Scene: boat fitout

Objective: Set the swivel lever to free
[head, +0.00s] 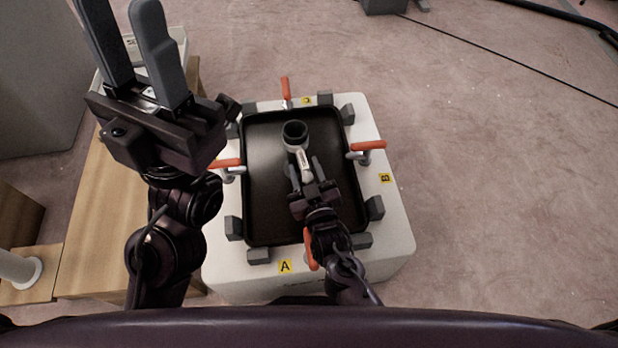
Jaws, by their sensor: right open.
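A short pale grey fitting with a round, dark, hollow top (295,131) stands inside the black tray. A pale lever-like part (304,163) with a small reddish mark extends from it towards me; I cannot tell whether it is the swivel lever or how it is set. My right gripper (304,171) is open, with its fingers close around the near end of this pale part; contact is unclear. My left gripper (122,35) is raised high at the upper left, open and empty, its fingers pointing up the picture.
The black tray (266,205) sits on a white block (227,267) with red-handled clamps (367,146) and grey corner blocks around it. Yellow labels (285,266) mark the sides. A wooden bench (95,235) stands left. Open floor lies right, with a cable farther off.

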